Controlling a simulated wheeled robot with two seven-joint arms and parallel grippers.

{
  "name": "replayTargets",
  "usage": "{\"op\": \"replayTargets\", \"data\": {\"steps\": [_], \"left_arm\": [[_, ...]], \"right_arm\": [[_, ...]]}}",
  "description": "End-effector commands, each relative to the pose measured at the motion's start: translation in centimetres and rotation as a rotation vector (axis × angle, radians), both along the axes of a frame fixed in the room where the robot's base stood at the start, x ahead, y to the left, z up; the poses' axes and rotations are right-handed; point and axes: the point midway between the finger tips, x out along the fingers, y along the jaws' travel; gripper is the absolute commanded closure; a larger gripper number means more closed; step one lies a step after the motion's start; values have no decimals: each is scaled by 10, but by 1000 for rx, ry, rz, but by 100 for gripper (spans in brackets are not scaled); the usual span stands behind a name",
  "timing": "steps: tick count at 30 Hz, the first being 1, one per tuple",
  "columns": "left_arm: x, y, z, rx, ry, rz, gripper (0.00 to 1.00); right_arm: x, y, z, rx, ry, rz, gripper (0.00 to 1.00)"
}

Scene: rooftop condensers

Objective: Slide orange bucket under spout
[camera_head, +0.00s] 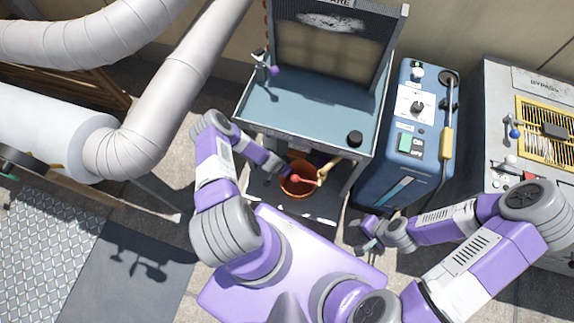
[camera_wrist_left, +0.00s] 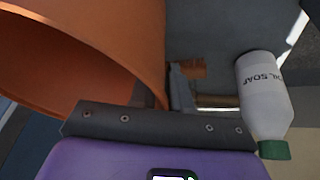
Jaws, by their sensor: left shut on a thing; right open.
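A brass spout (camera_head: 328,168) comes down over the right part of the bucket in the head view. A red knob (camera_head: 295,178) shows over the bucket's opening. My right gripper (camera_head: 368,234) is open and empty, low in front of the blue cabinet.
The bench (camera_head: 310,108) overhangs the bucket, with its legs close on both sides. A white soap bottle with a green cap (camera_wrist_left: 262,92) is right of my left fingers in the wrist view. A blue cabinet (camera_head: 398,165) stands right of the bench. Large white ducts (camera_head: 140,140) are at left.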

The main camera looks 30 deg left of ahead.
Motion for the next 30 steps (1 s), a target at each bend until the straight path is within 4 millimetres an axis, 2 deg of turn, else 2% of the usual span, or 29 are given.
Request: {"op": "replayTargets", "data": {"steps": [18, 30], "left_arm": [[-4, -70, -2, -2, 4, -7, 100], [-4, -84, -2, -2, 2, -4, 100]], "right_arm": [[0, 0, 6, 0, 0, 0, 57], [0, 0, 6, 0, 0, 0, 57]]}}
